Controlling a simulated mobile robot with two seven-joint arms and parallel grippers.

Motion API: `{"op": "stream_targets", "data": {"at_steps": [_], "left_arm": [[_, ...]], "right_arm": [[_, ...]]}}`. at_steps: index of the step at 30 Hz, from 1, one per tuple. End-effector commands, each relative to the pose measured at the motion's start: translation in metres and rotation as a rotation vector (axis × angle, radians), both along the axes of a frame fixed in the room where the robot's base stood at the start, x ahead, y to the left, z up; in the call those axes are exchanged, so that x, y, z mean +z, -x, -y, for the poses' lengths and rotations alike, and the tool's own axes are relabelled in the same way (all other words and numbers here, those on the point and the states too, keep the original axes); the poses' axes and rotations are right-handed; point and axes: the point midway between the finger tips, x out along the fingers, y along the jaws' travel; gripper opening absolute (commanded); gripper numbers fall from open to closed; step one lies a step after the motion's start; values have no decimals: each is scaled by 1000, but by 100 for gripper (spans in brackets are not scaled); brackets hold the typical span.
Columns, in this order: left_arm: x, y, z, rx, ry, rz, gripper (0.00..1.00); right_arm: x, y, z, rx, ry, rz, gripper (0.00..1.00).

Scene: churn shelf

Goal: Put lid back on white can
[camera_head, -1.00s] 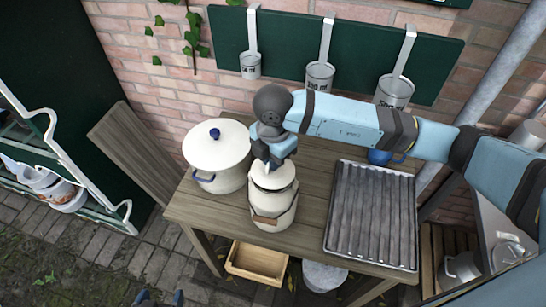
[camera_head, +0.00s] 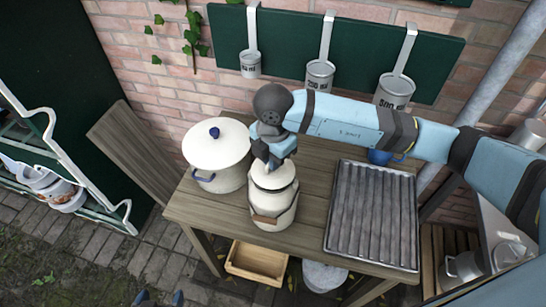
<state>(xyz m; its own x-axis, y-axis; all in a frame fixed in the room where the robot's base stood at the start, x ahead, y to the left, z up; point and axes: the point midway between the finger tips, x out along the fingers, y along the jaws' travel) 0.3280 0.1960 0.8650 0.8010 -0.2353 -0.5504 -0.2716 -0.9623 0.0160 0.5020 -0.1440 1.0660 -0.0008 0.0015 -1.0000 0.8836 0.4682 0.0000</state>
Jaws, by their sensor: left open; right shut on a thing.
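The white can (camera_head: 272,208) stands upright on the wooden table, with a wooden grip on its front. Its lid (camera_head: 268,179) is at the can's mouth, directly under my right gripper (camera_head: 270,166). My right gripper is shut on the lid's top and partly hides it. I cannot tell whether the lid is fully seated or just above the rim. Only the tips of my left gripper (camera_head: 160,298) show at the bottom edge, low and left of the table. They are apart and empty.
A white pot (camera_head: 216,152) with a blue-knobbed lid stands close left of the can. A ribbed metal tray (camera_head: 372,215) lies to the right. A blue mug (camera_head: 380,157) is behind it, partly hidden by my arm. A wooden box (camera_head: 257,262) sits below the table.

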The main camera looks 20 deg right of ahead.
Motion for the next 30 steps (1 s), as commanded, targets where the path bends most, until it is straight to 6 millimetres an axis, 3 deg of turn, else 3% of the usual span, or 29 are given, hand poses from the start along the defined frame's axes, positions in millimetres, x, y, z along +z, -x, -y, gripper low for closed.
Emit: {"op": "stream_targets", "data": {"at_steps": [9, 10, 13, 19, 22, 23, 30], "left_arm": [[0, 0, 0, 0, 0, -1, 80], [0, 0, 0, 0, 0, 0, 80], [0, 0, 0, 0, 0, 0, 80], [0, 0, 0, -1, 1, 0, 80], [0, 0, 1, -1, 1, 0, 80], [0, 0, 1, -1, 1, 1, 80], [1, 0, 1, -1, 1, 1, 80]], "right_arm": [[0, 0, 0, 0, 0, 0, 0], [0, 0, 0, 0, 0, 0, 18], [0, 0, 0, 0, 0, 0, 41], [0, 0, 0, 0, 0, 0, 41], [0, 0, 0, 0, 0, 0, 64], [0, 0, 0, 0, 0, 0, 67], [0, 0, 0, 0, 0, 0, 67]]}}
